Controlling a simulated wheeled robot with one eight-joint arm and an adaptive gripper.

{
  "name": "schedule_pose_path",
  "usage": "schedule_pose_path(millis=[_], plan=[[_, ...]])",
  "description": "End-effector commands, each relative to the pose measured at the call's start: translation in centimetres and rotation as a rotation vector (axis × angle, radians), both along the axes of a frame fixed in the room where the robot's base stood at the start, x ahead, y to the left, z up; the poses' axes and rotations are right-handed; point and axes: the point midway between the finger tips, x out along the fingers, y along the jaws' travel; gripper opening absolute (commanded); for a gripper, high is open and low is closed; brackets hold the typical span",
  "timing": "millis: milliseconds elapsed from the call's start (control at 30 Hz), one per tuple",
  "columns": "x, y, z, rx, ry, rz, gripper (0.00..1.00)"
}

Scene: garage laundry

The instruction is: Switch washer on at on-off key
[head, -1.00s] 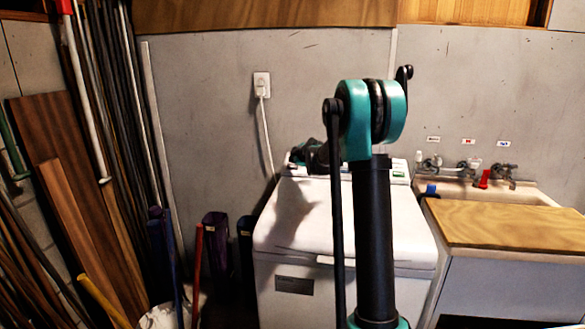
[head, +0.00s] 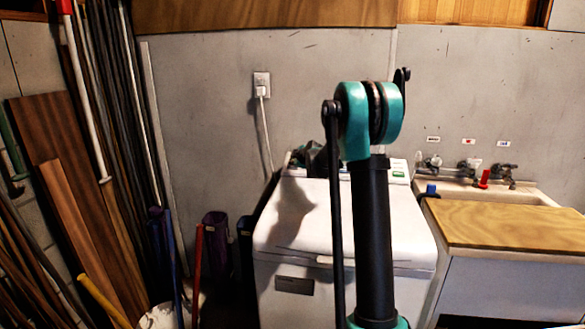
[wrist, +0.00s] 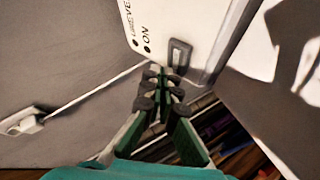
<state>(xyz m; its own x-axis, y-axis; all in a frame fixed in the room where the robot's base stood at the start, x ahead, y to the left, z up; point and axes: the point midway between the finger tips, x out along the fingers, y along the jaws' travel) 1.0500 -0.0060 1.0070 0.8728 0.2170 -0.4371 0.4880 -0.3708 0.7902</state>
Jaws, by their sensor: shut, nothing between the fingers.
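The white top-loading washer (head: 290,235) stands against the wall in the head view, its lid closed. Its rear control panel is largely behind my arm. A grey rectangular key (wrist: 179,53) sits near the panel's corner, beside that lettering. My gripper (wrist: 160,72) is shut and empty, its fingertips just below and left of the key in the picture. I cannot tell if they touch the panel. In the head view, my gripper (head: 308,156) is at the panel's left end, partly hidden.
A wall outlet (head: 262,84) with a plugged-in cord is above the washer's left side. A sink (head: 490,190) with taps and a wooden board (head: 495,222) stands at right. Planks and poles (head: 70,210) lean at left. The washer lid is clear.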

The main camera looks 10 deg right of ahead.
Motion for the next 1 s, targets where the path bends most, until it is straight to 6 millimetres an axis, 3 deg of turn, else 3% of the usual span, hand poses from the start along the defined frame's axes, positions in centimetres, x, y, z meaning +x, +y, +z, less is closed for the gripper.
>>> schedule_pose_path(millis=[1000], plan=[[0.28,-0.11,-0.77,0.0,0.0,0.0,0.0]])
